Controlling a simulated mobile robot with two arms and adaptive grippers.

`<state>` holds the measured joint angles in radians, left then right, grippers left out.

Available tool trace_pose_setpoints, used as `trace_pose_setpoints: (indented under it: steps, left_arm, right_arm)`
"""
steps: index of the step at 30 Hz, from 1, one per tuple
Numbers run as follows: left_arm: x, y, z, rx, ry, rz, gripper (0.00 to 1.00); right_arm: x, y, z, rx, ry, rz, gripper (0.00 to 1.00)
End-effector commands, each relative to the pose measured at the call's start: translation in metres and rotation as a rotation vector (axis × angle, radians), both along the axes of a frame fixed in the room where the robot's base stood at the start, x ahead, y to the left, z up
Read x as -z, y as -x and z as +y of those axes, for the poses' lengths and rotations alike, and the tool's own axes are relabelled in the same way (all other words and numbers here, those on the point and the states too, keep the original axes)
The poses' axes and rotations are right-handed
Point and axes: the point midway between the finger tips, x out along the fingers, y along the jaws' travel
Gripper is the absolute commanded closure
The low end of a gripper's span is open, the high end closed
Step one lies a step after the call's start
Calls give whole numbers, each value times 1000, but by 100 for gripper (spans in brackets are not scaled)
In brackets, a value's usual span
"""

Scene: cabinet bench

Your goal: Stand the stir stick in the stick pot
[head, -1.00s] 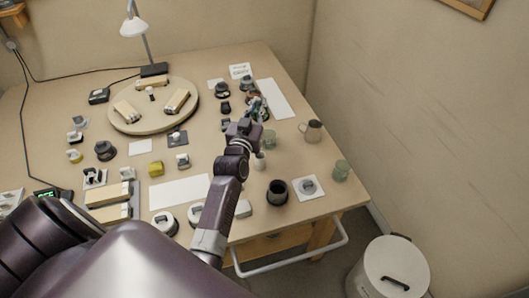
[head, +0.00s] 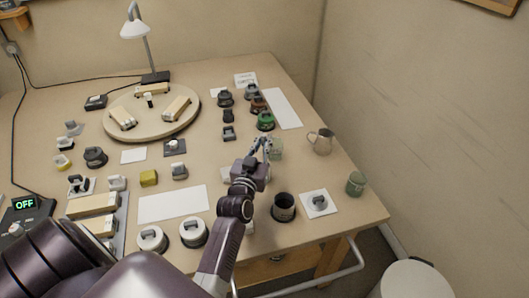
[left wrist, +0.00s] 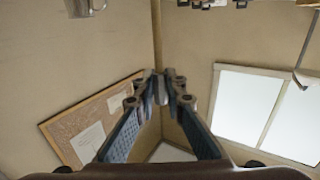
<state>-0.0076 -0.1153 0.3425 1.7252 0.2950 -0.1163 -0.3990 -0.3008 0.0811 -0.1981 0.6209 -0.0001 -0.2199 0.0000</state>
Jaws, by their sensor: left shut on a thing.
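A thin brown strip, which looks like the stir stick (left wrist: 157,35), runs up from the fingertips; the stick cannot be made out in the head view. A dark, open-topped pot (head: 284,207), likely the stick pot, stands upright near the front right edge, nearer the front than the gripper and apart from it. My right gripper is not in view.
A white card with a grey lidded item (head: 319,203) lies beside the dark pot. Several dark jars (head: 257,103) stand behind the gripper. A round wooden board (head: 181,128) is at the back left.

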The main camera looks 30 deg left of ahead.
Motion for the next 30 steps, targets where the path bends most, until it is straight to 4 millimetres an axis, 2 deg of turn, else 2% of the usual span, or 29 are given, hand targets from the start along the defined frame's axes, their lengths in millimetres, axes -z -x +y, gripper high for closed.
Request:
trace_pose_setpoints:
  steps: [1,7,21,22,26,30]
  left_arm:
    - [12,2,-1,-1,1,2,100]
    - [36,8,-2,-3,-1,1,100]
    - [41,10,-3,-4,0,2,100]
    - [40,9,-3,-3,0,2,87]
    - [40,10,-3,-4,0,2,73]
    - [39,10,-3,-4,-1,1,72]
  right_arm:
    - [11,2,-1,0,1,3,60]
    - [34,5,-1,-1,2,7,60]
    - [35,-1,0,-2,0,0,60]
    - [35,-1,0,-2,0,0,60]
    - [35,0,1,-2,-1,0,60]
    - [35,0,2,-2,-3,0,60]
